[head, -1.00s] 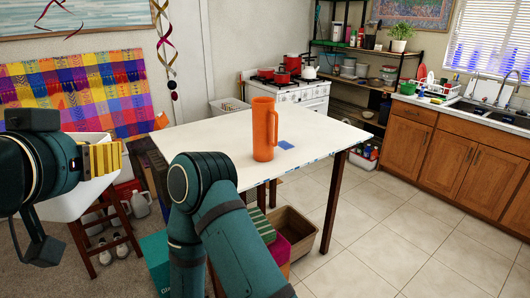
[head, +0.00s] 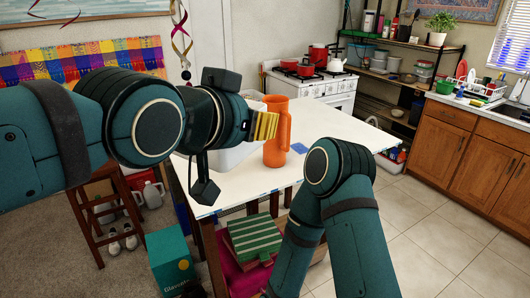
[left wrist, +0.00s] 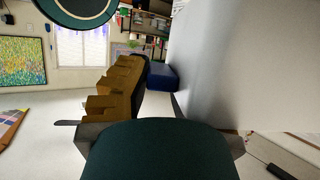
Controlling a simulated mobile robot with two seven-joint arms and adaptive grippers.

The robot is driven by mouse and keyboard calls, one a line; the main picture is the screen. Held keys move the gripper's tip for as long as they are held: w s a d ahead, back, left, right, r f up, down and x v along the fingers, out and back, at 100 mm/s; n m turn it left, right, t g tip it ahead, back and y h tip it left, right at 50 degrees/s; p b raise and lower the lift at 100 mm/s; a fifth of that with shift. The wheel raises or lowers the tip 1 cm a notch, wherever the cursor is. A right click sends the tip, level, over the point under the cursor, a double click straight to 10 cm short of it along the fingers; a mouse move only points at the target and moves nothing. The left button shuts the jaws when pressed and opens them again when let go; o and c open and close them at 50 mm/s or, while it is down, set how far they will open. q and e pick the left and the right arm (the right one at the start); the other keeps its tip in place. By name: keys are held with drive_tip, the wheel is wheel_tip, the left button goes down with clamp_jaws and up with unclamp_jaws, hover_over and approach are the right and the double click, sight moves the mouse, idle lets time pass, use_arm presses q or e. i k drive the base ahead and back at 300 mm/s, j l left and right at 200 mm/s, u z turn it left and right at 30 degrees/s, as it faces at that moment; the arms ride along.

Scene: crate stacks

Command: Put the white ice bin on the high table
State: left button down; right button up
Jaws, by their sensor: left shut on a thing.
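The white ice bin (head: 238,156) shows partly behind my left gripper (head: 264,126) in the head view, over the left part of the high table. My left gripper's yellow-striped fingers are shut on the bin. In the left wrist view the bin's pale wall (left wrist: 222,65) fills the right side beside the fingers. Whether its base touches the tabletop is unclear. The high table (head: 345,125) has a white top and dark legs. My right arm bends in front of it, with its gripper out of sight.
An orange pitcher (head: 277,131) stands on the table close to the bin and my left gripper. A blue patch (head: 300,148) lies right of it. The tabletop further right is clear. A wooden stool (head: 104,195) stands at the left; boxes sit below the table.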

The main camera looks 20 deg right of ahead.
sight(226, 181)
drive_tip(key=i+l+z, duration=0.1)
drive_tip(key=l, duration=0.3)
drive_tip(key=i+l+z, duration=0.1)
drive_tip(key=i+l, duration=0.75)
